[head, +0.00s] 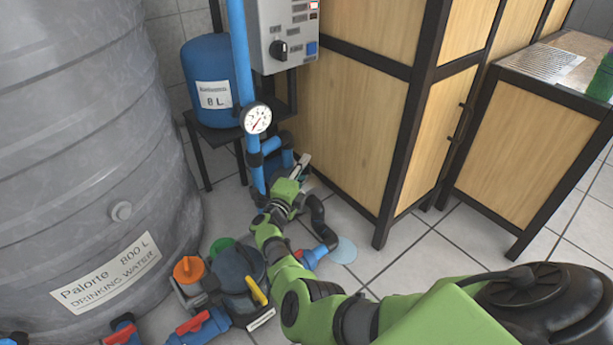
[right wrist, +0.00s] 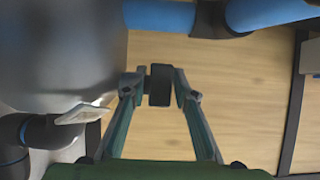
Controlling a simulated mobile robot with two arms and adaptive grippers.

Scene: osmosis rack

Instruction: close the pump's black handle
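The black handle (right wrist: 160,85) shows in the right wrist view as a small dark upright block. My right gripper (right wrist: 161,88) has one fingertip on each side of it, and the tips appear to press on its sides. In the head view my right gripper (head: 291,181) is low beside the blue pipes, and the handle is hidden there behind the gripper and arm. The dark pump (head: 238,268) seems to be the body on the floor left of my right arm. My left gripper is not in view.
A blue vertical pipe (head: 241,60) with a gauge (head: 257,118) stands close to the gripper. A wooden cabinet (head: 345,110) is to the right, a grey water tank (head: 90,130) to the left. Valves with orange (head: 188,269) and red handles (head: 193,322) crowd the floor.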

